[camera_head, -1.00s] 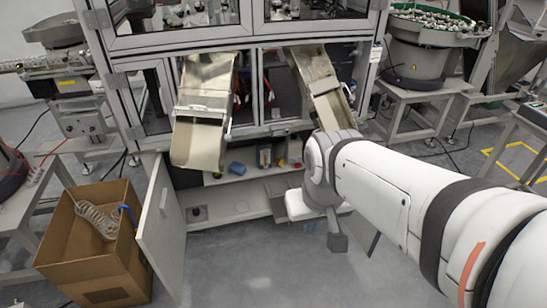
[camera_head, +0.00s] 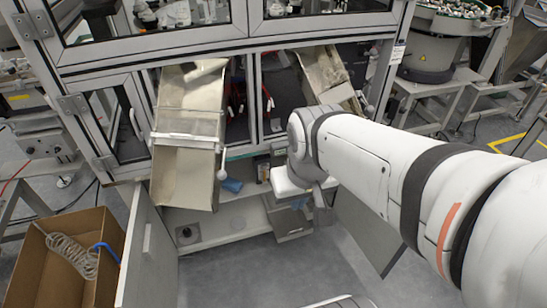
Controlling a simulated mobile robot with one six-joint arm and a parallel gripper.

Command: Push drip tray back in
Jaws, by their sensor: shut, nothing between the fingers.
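A grey drip tray (camera_head: 291,226) sticks out at the bottom of the open lower cabinet, below and right of the left chute. A white, box-like part (camera_head: 290,182) sits just above it.
Open cabinet doors stand at the left (camera_head: 148,250) and right (camera_head: 370,226). A cardboard box (camera_head: 26,262) with a coiled hose is at far left. Two metal chutes (camera_head: 186,150) (camera_head: 326,72) slope out above. The floor (camera_head: 235,268) in front is clear.

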